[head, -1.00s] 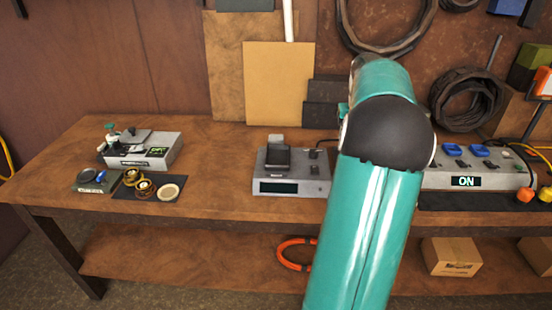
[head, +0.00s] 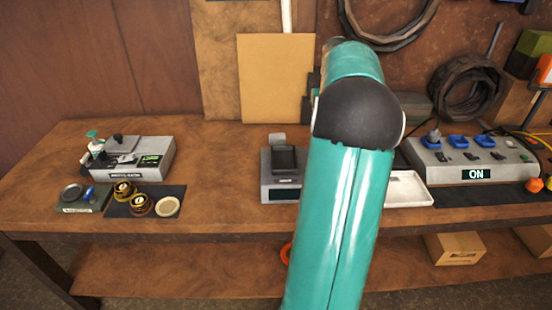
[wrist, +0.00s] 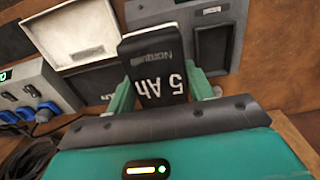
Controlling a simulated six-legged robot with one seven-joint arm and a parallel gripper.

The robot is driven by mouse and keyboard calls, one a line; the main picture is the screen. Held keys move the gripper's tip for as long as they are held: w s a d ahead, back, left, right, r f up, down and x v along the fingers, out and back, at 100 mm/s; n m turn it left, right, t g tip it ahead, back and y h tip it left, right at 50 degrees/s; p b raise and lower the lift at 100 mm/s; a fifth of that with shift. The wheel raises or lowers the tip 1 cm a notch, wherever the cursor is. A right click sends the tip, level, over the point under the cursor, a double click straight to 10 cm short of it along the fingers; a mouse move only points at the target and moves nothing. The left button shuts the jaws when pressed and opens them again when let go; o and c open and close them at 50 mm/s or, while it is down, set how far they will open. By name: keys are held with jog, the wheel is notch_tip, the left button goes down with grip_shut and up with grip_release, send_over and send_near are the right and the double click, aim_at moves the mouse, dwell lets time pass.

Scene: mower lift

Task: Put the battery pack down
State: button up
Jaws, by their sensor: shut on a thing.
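My gripper (wrist: 161,86) is shut on the battery pack (wrist: 158,62), a black block with white "5 Ah" lettering, in the wrist view. The pack is held up in front of the bench; I cannot see it touching anything. A white shallow tray (wrist: 76,38) lies beyond it at the left in the wrist view, and right of my arm in the head view (head: 421,201). A grey device with a dark cradle (head: 284,160) stands left of my arm; it also shows in the wrist view (wrist: 212,48). My arm hides the gripper and pack in the head view.
A grey box (head: 472,159) with blue sockets and an "ON" display stands at the right, with cables behind. A small grey station (head: 130,158) and gold discs (head: 124,191) are at the left. Bare bench (head: 225,165) lies between the station and the cradle device.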

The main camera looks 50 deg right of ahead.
jog(key=w+a+f, duration=0.1)
jog(key=w+f, duration=0.3)
jog(key=w+a+f, duration=0.1)
jog(key=w+f, duration=0.3)
jog(key=w+a+f, duration=0.1)
jog(key=w+f, duration=0.3)
jog(key=w, duration=0.1)
jog(key=shift+a, duration=0.2)
jog(key=shift+w+f, duration=0.1)
jog(key=shift+f, duration=0.2)
jog(key=shift+f, duration=0.1)
jog(key=shift+f, duration=0.25)
jog(key=o, duration=1.3)
